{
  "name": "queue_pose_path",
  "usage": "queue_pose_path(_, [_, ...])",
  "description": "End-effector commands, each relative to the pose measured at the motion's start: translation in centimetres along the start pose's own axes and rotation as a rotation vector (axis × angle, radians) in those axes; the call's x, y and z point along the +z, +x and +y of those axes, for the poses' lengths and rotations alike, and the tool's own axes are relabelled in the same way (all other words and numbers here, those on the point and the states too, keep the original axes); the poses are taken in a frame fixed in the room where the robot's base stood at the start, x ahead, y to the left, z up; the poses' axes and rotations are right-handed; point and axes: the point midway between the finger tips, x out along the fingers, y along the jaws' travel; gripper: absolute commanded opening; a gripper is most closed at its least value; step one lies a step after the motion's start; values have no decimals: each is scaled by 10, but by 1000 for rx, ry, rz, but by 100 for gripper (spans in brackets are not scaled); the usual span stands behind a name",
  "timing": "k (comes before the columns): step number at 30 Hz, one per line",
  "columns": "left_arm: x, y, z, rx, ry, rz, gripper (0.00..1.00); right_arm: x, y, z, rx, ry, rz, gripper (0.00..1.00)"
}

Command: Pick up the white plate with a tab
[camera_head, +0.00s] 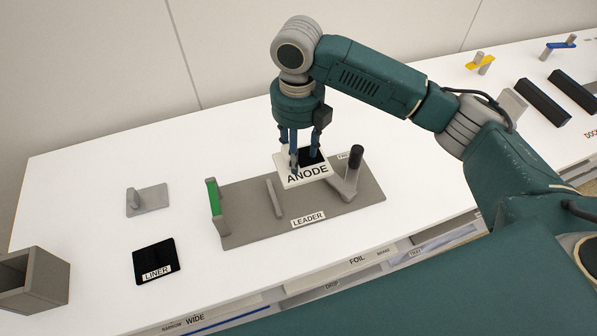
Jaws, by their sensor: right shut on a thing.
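My right gripper (300,160) comes down from above and is shut on the white plate (292,180), over the right half of the grey board (250,230). The plate's front edge carries the label ANODE. A black patch shows on top of it beside the fingers. The fingers hide part of the plate, and I cannot make out its tab. I cannot tell whether the plate touches the board or hangs just above it. My left gripper is not in view.
The board has a green-topped upright (215,205), a thin grey bar (274,198), a black-topped post (355,165) and a LEADER label. A black LINER square (155,257), a grey bracket (147,200) and a grey box (45,280) stand left. Black blocks (543,103) lie right.

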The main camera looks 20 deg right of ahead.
Motion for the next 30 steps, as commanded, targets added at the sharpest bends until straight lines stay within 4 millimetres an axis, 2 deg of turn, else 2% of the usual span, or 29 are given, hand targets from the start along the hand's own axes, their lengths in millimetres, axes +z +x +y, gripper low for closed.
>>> queue_pose_path(3, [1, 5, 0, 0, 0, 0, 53, 1, -24, 1, 2, -1, -4, 3])
queue_pose_path(9, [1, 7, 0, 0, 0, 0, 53, 0, -44, 1, 3, -1, -2, 3])
queue_pose_path(19, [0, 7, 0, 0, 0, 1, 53, 0, -48, 1, 2, 0, -1, 3])
queue_pose_path(20, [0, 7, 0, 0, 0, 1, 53, 0, -48, 1, 2, 0, -1, 49])
queue_pose_path(21, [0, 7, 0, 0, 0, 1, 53, 0, -48, 1, 3, 0, -1, 57])
queue_pose_path(24, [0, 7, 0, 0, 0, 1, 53, 0, -48, 1, 3, 0, -1, 77])
queue_pose_path(25, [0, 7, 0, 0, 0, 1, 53, 0, -48, 1, 3, 0, -1, 80])
queue_pose_path(30, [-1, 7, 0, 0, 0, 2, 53, 0, -48, 1, 2, 0, -1, 80])
